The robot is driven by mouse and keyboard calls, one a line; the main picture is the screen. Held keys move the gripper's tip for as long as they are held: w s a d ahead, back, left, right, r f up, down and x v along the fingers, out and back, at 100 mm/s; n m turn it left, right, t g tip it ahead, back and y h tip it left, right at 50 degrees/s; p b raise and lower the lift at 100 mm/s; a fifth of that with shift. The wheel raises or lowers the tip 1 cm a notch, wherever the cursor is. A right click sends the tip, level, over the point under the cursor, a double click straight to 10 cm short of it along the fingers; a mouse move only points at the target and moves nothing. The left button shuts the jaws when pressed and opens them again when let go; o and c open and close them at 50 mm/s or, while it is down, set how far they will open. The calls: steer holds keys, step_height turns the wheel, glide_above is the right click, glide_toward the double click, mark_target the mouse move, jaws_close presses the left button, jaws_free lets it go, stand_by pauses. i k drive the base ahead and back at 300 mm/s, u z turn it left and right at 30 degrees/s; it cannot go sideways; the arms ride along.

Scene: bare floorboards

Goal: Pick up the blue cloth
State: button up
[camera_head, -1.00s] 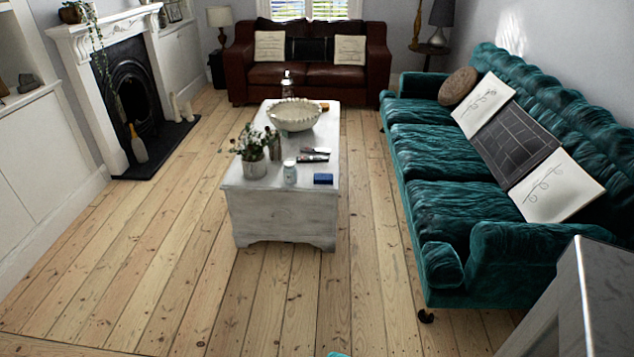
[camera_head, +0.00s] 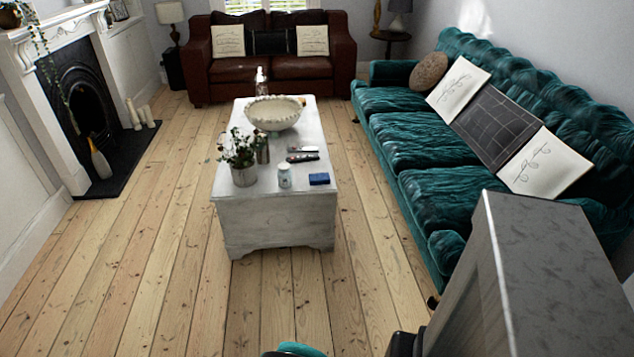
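A small, flat, dark blue item (camera_head: 319,179) lies on the near right corner of the white coffee table (camera_head: 275,232). It looks like a folded blue cloth, but it is too small to be sure. It is close to a small white jar (camera_head: 284,176). My gripper's fingers are not visible. Teal and black parts show at the bottom edge, probably of my own arm, well short of the table.
A grey-topped cabinet (camera_head: 540,262) stands close at the right. A teal sofa (camera_head: 440,192) lines the right side; a brown sofa (camera_head: 270,70) is at the back. A plant pot (camera_head: 244,176) and bowl (camera_head: 273,113) stand on the table. Floorboards left of the table are clear.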

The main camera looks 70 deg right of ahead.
mark_target(315, 180)
steer(key=z, duration=0.25)
steer(key=i, duration=0.8)
steer(key=z, duration=1)
steer(key=i, duration=0.75)
steer(key=z, duration=0.4)
